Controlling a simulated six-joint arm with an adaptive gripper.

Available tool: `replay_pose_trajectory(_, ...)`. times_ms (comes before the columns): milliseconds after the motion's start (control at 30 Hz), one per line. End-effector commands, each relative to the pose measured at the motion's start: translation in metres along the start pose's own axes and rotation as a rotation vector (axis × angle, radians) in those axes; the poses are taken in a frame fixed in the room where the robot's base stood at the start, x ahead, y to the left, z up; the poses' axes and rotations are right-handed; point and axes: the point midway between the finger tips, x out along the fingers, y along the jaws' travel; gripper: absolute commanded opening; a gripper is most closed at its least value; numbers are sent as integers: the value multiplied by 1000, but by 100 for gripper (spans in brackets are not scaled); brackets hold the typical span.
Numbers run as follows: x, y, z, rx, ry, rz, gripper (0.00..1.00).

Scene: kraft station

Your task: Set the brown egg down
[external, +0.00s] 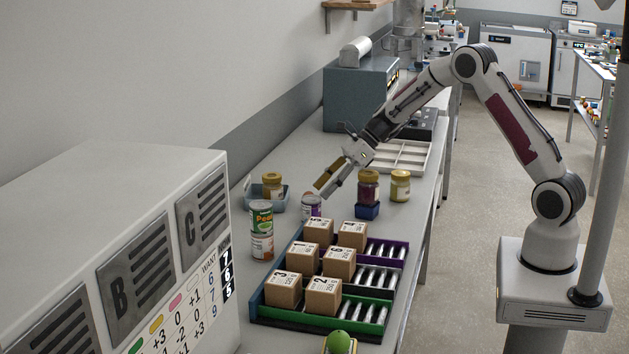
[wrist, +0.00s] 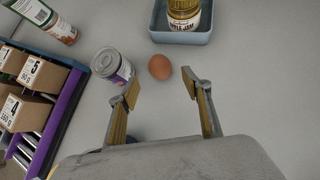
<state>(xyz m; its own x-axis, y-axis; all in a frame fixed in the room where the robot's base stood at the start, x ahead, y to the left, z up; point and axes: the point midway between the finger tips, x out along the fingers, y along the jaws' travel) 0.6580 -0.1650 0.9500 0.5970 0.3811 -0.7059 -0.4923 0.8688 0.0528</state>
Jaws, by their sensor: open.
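The brown egg (wrist: 160,67) rests on the grey worktop in the wrist view, just beyond and between my fingertips. My gripper (wrist: 163,90) is open, its two fingers spread with nothing between them. In the external view my gripper (external: 330,178) points down and left over the bench.
A purple-labelled can (wrist: 112,66) stands close left of the egg. A blue tray (wrist: 182,37) with a jam jar lies beyond it. Stacked cans (external: 261,218), box lanes (external: 318,318) and a jar on a blue block (external: 367,211) stand nearby. Worktop right of the egg is clear.

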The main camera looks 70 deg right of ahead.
Motion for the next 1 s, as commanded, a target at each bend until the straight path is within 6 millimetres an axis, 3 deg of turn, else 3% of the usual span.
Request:
replay_pose_trajectory(267, 10, 0, 0, 0, 1, 2, 49)
replay_pose_trajectory(633, 46, 0, 1, -1, 1, 1, 49)
replay_pose_trajectory(1000, 52, -1, 1, -1, 0, 0, 49)
